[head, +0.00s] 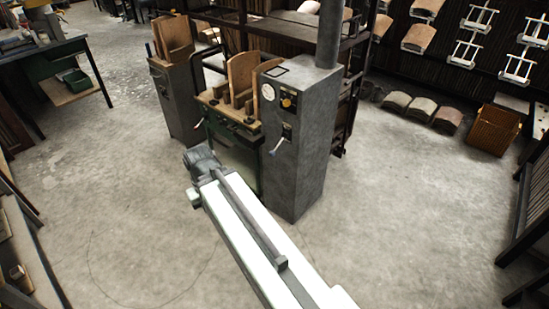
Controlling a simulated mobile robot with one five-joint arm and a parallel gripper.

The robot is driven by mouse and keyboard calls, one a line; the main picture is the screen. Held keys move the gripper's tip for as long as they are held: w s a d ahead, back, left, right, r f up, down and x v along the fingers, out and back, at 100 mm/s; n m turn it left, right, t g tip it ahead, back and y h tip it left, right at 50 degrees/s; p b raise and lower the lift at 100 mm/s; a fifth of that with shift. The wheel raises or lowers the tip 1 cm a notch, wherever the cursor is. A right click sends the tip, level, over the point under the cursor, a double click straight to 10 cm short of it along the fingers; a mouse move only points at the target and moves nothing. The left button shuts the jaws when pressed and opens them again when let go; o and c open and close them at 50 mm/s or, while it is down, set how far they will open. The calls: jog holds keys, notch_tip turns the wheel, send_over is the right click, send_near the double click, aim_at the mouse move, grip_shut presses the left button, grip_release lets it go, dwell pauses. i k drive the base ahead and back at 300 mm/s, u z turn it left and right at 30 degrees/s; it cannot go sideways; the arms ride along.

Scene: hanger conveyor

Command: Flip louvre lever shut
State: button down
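A tall grey cabinet (305,150) with a flue pipe stands at the centre.
A machine bench (232,118) with curved wooden boards (243,72) adjoins the cabinet's left, beside a second grey cabinet (173,98). A green workbench (50,55) stands upper left. Concrete floor is open both sides.

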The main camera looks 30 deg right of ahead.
aim_at(285, 135)
jog(key=i, duration=1)
jog(key=u, duration=0.05)
